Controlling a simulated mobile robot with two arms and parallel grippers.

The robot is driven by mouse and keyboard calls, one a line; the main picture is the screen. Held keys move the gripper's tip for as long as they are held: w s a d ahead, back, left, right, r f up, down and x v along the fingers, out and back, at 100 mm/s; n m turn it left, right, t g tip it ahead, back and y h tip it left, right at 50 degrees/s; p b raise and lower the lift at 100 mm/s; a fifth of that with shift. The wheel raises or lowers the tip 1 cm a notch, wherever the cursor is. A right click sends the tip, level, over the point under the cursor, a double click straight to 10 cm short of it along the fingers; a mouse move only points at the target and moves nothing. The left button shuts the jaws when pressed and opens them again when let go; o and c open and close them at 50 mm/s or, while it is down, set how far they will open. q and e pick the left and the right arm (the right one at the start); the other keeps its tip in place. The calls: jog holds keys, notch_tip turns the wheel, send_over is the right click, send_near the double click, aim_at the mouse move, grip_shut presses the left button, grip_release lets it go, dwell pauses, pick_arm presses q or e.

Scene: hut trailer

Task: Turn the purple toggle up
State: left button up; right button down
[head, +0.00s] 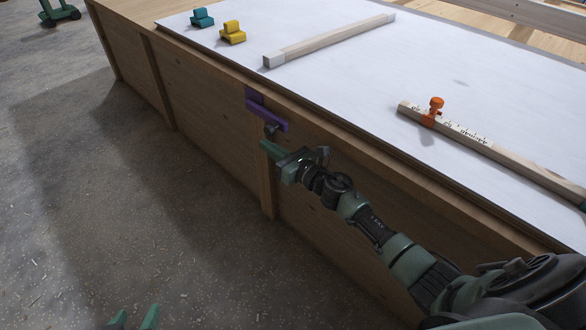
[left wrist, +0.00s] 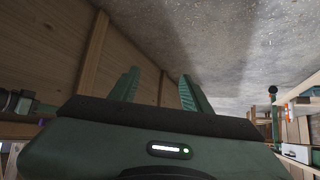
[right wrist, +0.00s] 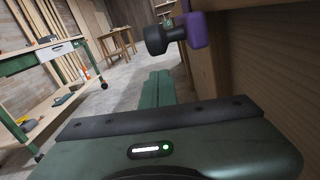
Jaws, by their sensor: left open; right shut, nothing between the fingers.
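The purple toggle (head: 266,112) is mounted on the wooden side of the bench, just below its top edge. A dark knob (head: 271,130) sits at its lower end. In the right wrist view the purple toggle (right wrist: 196,30) and its dark dumbbell-shaped knob (right wrist: 160,38) are at the top, above and just right of my fingers. My right gripper (head: 267,150) is shut and empty, just below the knob, with a small gap; its fingers (right wrist: 157,88) lie together in the right wrist view. My left gripper (head: 136,319) is open and empty, low over the floor; its fingers are spread in the left wrist view (left wrist: 158,92).
The white bench top (head: 350,85) carries a yellow block (head: 232,34), a teal block (head: 202,18), a wooden bar (head: 330,40) and a ruler-like bar with an orange knob (head: 436,106).

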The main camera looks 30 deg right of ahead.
pick_arm(q)
jog(key=shift+s+a+f+g+y, duration=0.2)
jog(key=shift+s+f+g, duration=0.25)
jog(key=shift+s, duration=0.2)
jog(key=shift+s+a+f+g+y, duration=0.1)
jog(key=shift+s+a+f+g, duration=0.1)
jog(key=shift+s+f+g, duration=0.3)
pick_arm(e)
jog(key=v, duration=1)
jog(key=shift+f, duration=0.2)
pick_arm(q)
jog(key=shift+s, duration=0.1)
pick_arm(e)
jog(key=shift+w, duration=0.1)
